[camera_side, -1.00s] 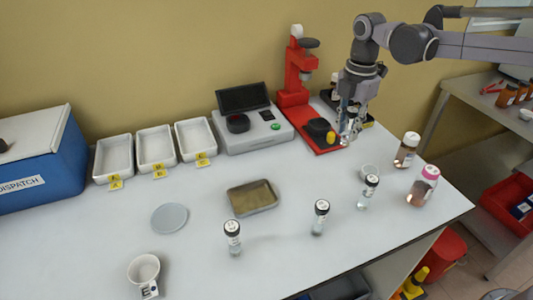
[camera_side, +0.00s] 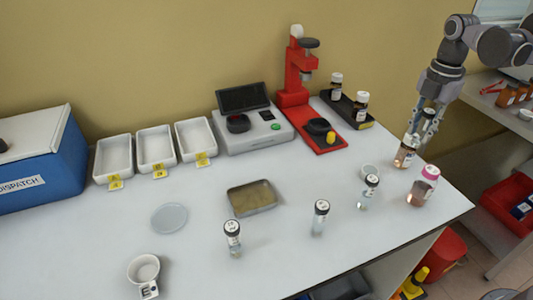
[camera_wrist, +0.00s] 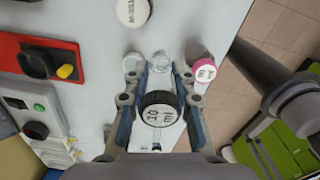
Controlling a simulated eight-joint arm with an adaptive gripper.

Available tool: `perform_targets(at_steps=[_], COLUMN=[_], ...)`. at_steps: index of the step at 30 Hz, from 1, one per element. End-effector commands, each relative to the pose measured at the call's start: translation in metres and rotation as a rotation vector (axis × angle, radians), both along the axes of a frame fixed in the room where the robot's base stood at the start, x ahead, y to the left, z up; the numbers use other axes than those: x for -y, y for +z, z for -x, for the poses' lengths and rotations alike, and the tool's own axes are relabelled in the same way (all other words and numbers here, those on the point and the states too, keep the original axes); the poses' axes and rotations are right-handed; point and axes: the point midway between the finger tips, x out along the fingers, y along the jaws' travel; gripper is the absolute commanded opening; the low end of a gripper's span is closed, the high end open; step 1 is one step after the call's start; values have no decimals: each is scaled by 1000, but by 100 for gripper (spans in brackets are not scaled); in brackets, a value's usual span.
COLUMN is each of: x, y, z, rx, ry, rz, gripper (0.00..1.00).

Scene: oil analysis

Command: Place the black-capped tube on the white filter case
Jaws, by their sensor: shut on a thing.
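My gripper (camera_side: 425,126) is raised at the right of the bench, beside and partly in front of the white-capped amber bottle. In the wrist view my gripper (camera_wrist: 157,80) is shut on a black-capped tube (camera_wrist: 158,112), cap toward the camera, white label on top. In the side view the held tube is hard to make out between the fingers. A small round white dish, probably the filter case (camera_side: 370,171), lies on the bench left of the gripper; it also shows in the wrist view (camera_wrist: 132,62), just left of a fingertip. Nothing is seen on it.
Close by stand the white-capped amber bottle (camera_side: 404,157), a pink-capped bottle (camera_side: 420,190) and a black-capped vial (camera_side: 368,191). Two more vials (camera_side: 320,217) (camera_side: 233,238) stand leftward. A red press (camera_side: 297,95) and a bottle rack (camera_side: 350,110) are behind.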

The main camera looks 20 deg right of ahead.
Motion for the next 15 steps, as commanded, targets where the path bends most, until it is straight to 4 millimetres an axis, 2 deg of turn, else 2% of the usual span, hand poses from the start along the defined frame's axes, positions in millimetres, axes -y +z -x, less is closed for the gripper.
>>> perform_targets(at_steps=[1, 9, 15], x=[-10, -55, -73], y=[-6, -38, -51], z=[-6, -33, -43], rx=[0, 0, 0], ry=[6, 3, 0], rz=[0, 0, 0], gripper=[7, 7, 7])
